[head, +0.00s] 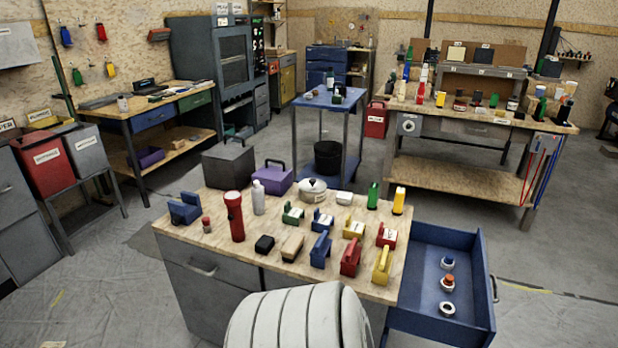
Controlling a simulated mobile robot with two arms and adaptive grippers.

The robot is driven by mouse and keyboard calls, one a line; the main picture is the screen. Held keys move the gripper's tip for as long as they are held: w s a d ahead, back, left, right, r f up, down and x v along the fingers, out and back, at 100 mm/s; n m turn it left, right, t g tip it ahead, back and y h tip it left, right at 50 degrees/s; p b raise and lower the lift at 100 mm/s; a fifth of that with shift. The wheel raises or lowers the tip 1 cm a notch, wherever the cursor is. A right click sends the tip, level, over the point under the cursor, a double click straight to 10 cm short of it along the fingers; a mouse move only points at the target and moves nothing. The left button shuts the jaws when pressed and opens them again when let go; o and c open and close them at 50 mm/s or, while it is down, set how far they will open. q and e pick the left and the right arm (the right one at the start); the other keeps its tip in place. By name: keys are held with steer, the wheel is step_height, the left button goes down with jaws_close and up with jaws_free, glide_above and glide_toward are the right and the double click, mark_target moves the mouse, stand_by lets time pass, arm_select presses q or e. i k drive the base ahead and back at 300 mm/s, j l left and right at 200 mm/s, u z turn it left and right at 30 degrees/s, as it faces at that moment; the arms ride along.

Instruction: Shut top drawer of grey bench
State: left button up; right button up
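The grey bench (205,300) with a wooden top stands right in front of me in the head view. A blue drawer (410,275) sticks out from its right side and is open. The drawer's handle (494,289) is on its outer right face. Several small round items (447,283) lie inside the drawer. A grey drawer front with a handle (203,270) on the bench's near left face looks shut. Whether other drawers sit under the blue one is hidden. Neither of my grippers is in view.
Many tools and blocks cover the bench top, including a red flashlight (234,215) and a white pot (312,190). A blue cart (328,98) and a long workbench (470,117) stand behind. The floor (565,270) right of the open drawer is clear.

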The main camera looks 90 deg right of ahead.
mark_target(461, 314)
steer(key=k+z, duration=0.1)
steer(key=z, duration=0.8)
steer(key=k+l+z, duration=0.1)
steer(key=z, duration=0.4)
steer(key=l+z, duration=0.1)
steer(key=z, duration=0.35)
steer(key=k+l+z, duration=0.15)
steer(key=l+z, duration=0.25)
steer(key=k+l+z, duration=0.1)
steer(key=l+z, duration=0.7)
steer(key=l, duration=0.55)
